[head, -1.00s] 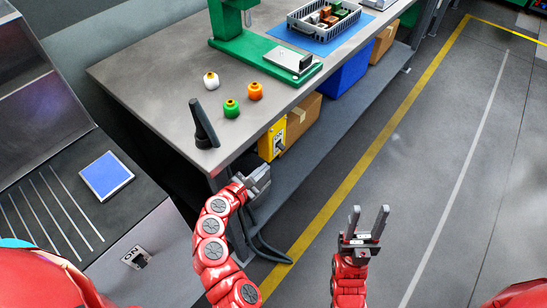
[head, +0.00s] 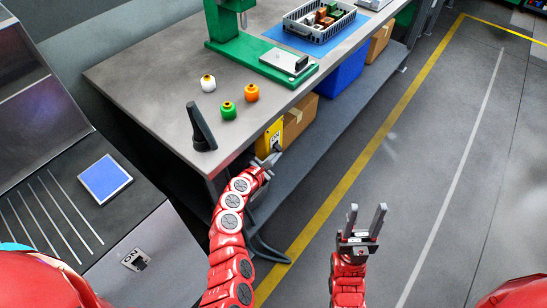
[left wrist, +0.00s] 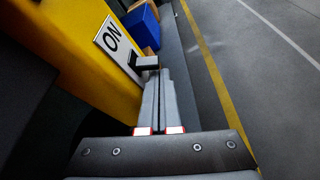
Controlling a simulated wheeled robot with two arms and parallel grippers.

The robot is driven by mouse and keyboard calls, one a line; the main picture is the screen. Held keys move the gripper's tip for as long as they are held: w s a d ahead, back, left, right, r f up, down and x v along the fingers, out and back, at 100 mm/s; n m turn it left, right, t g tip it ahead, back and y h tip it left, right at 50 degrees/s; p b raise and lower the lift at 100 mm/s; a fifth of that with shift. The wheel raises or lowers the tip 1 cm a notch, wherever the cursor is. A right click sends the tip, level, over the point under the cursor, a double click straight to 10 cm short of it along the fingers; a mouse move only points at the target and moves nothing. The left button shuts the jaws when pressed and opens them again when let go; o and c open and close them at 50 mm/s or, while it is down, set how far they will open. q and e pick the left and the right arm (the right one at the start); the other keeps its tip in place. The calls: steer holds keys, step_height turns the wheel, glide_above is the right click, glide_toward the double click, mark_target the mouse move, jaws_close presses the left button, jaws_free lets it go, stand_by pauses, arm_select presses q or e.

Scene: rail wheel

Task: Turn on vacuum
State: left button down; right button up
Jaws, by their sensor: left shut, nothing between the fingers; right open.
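The vacuum (head: 267,140) is a yellow box on the shelf under the workbench. Its "ON" label (head: 276,136) faces the aisle, and it fills the left of the left wrist view (left wrist: 80,50). A dark switch (left wrist: 146,62) sticks out beside the label. My left gripper (head: 270,160) is shut and empty, just in front of the box; in the left wrist view its fingertips (left wrist: 163,72) are close to the switch. Whether they touch, I cannot tell. My right gripper (head: 365,215) is open and empty over the floor. A black nozzle (head: 201,127) stands on the bench.
The workbench (head: 150,90) edge is above my left gripper. A cardboard box (head: 300,113) stands beside the vacuum, with a blue bin (head: 342,75) beyond. A second "ON" switch (head: 136,259) is on the grey machine at left. The aisle floor (head: 440,140) is clear.

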arm_select(q)
steer(key=shift+r, duration=0.1)
steer(key=shift+s+r+n+p, duration=0.1)
steer(key=shift+n+p, duration=0.2)
steer(key=shift+p, duration=0.25)
steer(key=shift+d+g+h+p, duration=0.1)
steer(key=shift+g+h+p, duration=0.2)
steer(key=shift+p, duration=0.05)
